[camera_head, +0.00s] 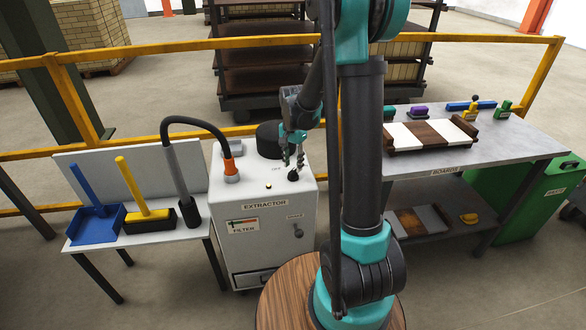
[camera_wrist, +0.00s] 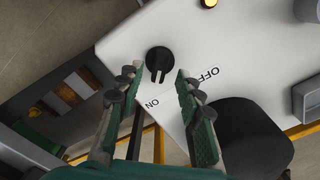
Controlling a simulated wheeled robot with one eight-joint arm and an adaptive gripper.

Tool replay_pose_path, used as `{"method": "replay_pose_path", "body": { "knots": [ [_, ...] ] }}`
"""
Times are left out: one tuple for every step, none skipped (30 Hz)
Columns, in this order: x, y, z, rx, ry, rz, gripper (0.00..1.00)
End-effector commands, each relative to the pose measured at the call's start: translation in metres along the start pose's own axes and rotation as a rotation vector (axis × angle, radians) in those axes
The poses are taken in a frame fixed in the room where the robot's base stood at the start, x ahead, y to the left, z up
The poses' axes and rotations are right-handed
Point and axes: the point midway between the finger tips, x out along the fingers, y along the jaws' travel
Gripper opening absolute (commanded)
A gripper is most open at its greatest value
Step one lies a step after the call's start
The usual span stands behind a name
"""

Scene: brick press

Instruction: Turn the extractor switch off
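The extractor (camera_head: 262,230) is a white cabinet in the middle of the head view. Its switch (camera_head: 293,175) is a round black knob on the top face. In the wrist view the switch (camera_wrist: 159,58) has a pointer mark on the side towards the printed ON label (camera_wrist: 152,103); the OFF label (camera_wrist: 208,74) is to its right. My gripper (camera_head: 293,160) points down above the knob. In the wrist view my gripper (camera_wrist: 157,78) is open, with one finger on each side of the knob in the picture and nothing between them. I cannot tell the exact height gap.
An amber lamp (camera_head: 268,186) sits near the switch and looks lit. A black cylinder (camera_head: 269,140) and a hose with an orange collar (camera_head: 229,160) rise from the cabinet top. A side table (camera_head: 140,238) stands left, a boards bench (camera_head: 500,150) right. A yellow rail (camera_head: 150,52) runs behind.

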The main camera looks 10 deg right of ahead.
Motion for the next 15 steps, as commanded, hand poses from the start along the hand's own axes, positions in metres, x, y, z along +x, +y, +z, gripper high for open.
{"method": "replay_pose_path", "body": {
  "knots": [
    [0.007,-0.001,-0.001,0.000,0.000,0.000,0.36],
    [0.010,-0.001,-0.001,0.000,0.000,0.000,0.36],
    [0.014,0.000,0.000,0.000,0.000,0.000,0.36],
    [0.017,0.000,0.000,0.000,0.000,0.000,0.36],
    [0.019,0.000,0.000,0.000,0.000,0.000,0.36],
    [0.022,-0.001,0.000,0.000,0.000,0.000,0.36],
    [0.023,0.000,0.000,0.000,0.000,0.000,0.36],
    [0.024,0.000,0.000,0.000,0.000,0.000,0.36],
    [0.025,0.000,0.000,0.000,0.000,0.000,0.36],
    [0.026,0.000,0.000,0.000,0.000,0.000,0.36],
    [0.026,0.000,0.000,0.000,0.000,0.000,0.36],
    [0.026,0.000,0.000,0.000,0.000,0.000,0.36],
    [0.026,0.000,0.000,0.000,0.000,0.000,0.36],
    [0.026,0.000,0.000,0.000,0.000,0.000,0.36],
    [0.026,0.000,0.000,0.000,0.000,0.000,0.36]
  ]
}}
